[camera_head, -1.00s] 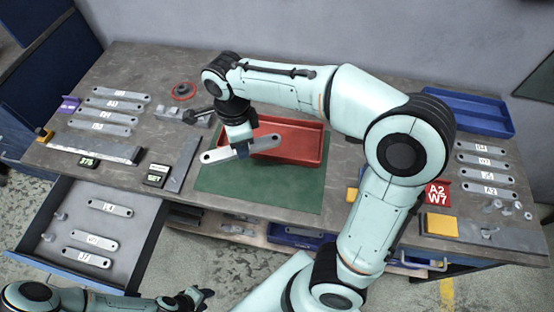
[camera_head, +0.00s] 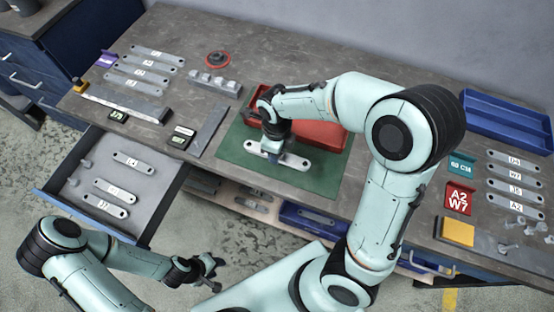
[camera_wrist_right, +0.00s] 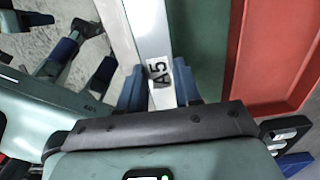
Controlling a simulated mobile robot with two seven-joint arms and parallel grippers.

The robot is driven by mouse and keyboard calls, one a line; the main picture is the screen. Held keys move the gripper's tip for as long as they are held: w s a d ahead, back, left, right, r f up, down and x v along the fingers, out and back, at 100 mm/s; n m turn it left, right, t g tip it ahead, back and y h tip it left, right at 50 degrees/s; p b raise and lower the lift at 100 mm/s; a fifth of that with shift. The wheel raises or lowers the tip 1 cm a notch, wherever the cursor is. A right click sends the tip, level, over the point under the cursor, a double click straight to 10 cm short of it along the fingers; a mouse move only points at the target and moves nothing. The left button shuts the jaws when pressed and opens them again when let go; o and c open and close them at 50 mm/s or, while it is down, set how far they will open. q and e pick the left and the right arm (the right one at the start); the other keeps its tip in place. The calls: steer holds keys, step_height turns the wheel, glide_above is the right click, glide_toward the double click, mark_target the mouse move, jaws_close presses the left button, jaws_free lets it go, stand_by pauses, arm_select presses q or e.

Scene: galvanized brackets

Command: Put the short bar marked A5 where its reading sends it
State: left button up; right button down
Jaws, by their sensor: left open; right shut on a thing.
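The short grey bar marked A5 (camera_head: 294,160) is in my right gripper (camera_head: 273,153), low over the green mat (camera_head: 322,180); I cannot tell whether it touches the mat. In the right wrist view its A5 label (camera_wrist_right: 159,73) shows between the two blue fingers (camera_wrist_right: 160,90), which are shut on the bar. My left gripper (camera_head: 212,273) is open and empty, in front of the bench near the open drawer. A red card reading A2 W7 (camera_head: 458,199) and a teal card reading 60 C14 (camera_head: 461,163) stand at the right, beside several marked bars (camera_head: 513,185).
The open drawer (camera_head: 160,208) at left holds three bars. A red tray (camera_head: 318,136) lies behind the mat, partly hidden by my right arm. More bars (camera_head: 148,68) and a purple card (camera_head: 106,59) are at back left. A blue tray (camera_head: 508,118) is at back right.

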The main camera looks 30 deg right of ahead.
mark_target(276, 166)
arm_select(q)
steer(key=shift+s+f, duration=0.35)
arm_select(e)
steer(key=shift+f, duration=3.2)
steer(key=shift+f+b, duration=0.15)
steer(key=shift+b, duration=0.2)
steer(key=c, duration=0.8)
jaws_free()
arm_select(q)
steer(key=shift+s+f, duration=0.15)
